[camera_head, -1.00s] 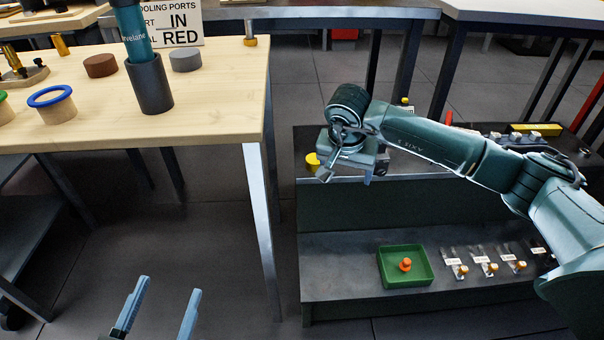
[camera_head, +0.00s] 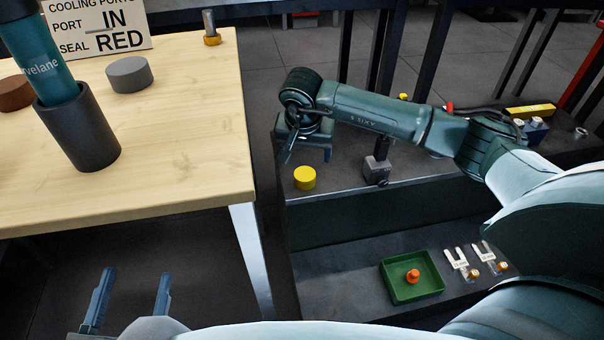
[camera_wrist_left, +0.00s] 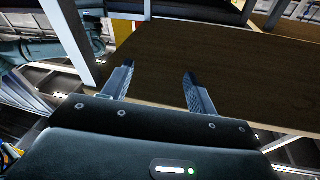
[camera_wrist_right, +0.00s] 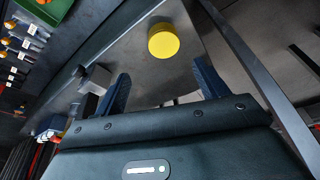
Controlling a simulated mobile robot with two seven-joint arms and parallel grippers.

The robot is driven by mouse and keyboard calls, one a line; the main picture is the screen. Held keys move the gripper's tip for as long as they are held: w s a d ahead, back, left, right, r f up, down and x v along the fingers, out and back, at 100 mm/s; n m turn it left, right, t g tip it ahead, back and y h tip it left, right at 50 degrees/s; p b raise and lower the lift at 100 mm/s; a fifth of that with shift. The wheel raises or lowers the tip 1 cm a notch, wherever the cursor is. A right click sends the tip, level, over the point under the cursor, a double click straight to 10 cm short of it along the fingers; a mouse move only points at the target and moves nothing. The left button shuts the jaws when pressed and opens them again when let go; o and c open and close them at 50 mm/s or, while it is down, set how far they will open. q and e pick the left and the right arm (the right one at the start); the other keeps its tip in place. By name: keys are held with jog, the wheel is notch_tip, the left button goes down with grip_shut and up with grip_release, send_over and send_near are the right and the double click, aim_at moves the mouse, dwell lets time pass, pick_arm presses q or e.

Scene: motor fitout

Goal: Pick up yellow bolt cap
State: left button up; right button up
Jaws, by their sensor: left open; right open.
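The yellow bolt cap (camera_head: 305,178) is a short yellow cylinder standing on the dark bench at its left end.
A grey block (camera_head: 376,170) stands right of the cap. A green tray (camera_head: 412,292) with an orange piece lies on the lower shelf. The wooden table (camera_head: 190,150) at left holds a dark holder (camera_head: 80,135) with a teal bottle. A second small yellow piece (camera_head: 403,97) sits behind my arm.

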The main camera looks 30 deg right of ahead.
jog(key=b, duration=0.1)
send_over(305, 174)
jog(key=s, duration=0.2)
jog(key=f, duration=0.4)
jog(key=shift+w+a+f, duration=0.15)
jog(key=shift+w+f, duration=0.05)
jog(key=shift+f, duration=0.1)
jog(key=b+x, duration=0.1)
jog(key=x, duration=0.1)
jog(key=a+b+x, duration=0.1)
jog(key=x, duration=0.1)
jog(key=shift+f, duration=0.25)
jog(key=shift+w+d+f+b, duration=0.15)
jog(key=shift+f+b, duration=0.15)
pick_arm(q)
jog(key=shift+w+d+f+n+h, duration=0.1)
jog(key=shift+d+f+n+h, duration=0.05)
jog(key=shift+d+n+h, duration=0.3)
pick_arm(e)
jog(key=c, duration=1)
